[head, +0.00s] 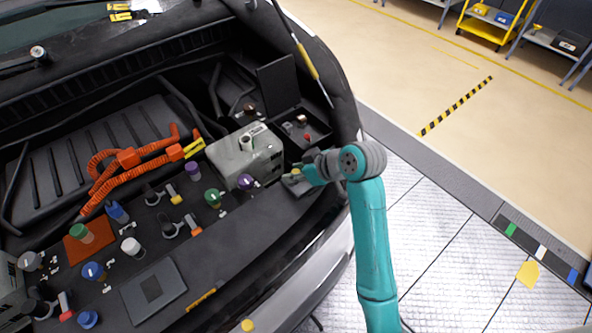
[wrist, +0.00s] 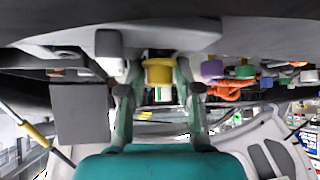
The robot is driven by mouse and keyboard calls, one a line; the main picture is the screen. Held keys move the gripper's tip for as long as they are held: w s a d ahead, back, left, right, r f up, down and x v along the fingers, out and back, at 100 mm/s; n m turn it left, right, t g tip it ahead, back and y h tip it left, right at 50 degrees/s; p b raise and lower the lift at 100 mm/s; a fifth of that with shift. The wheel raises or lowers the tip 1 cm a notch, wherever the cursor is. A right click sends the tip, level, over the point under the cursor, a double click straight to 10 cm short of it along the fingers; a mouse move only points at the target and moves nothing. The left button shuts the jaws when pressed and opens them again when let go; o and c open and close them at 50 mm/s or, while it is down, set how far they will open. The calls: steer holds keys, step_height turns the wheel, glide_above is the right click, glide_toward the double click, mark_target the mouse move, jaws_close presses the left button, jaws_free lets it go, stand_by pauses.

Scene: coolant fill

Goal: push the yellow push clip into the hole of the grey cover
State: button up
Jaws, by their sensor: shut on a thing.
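My gripper (head: 296,177) is over the front edge of the engine bay, right of the grey tank. In the wrist view my gripper (wrist: 159,88) is shut on the yellow push clip (wrist: 159,71), which sits between the two fingertips. Only a little yellow of the clip (head: 296,171) shows in the head view. The grey cover (head: 302,187) lies under the gripper, partly hidden by it. In the wrist view a grey plate (wrist: 190,38), apparently the cover, is close to the clip. The hole is hidden, and I cannot tell whether the clip touches the cover.
The grey tank (head: 228,158) stands left of my gripper. Behind it is an open black box (head: 312,132) with its lid (head: 278,82) upright. Orange hoses (head: 120,180) and several coloured caps lie further left.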

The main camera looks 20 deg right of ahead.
steer(key=o, duration=0.8)
steer(key=shift+f, duration=0.2)
steer(key=shift+d, duration=0.1)
steer(key=v, duration=1.2)
steer(key=shift+a+r, duration=0.1)
steer(key=shift+a, duration=0.1)
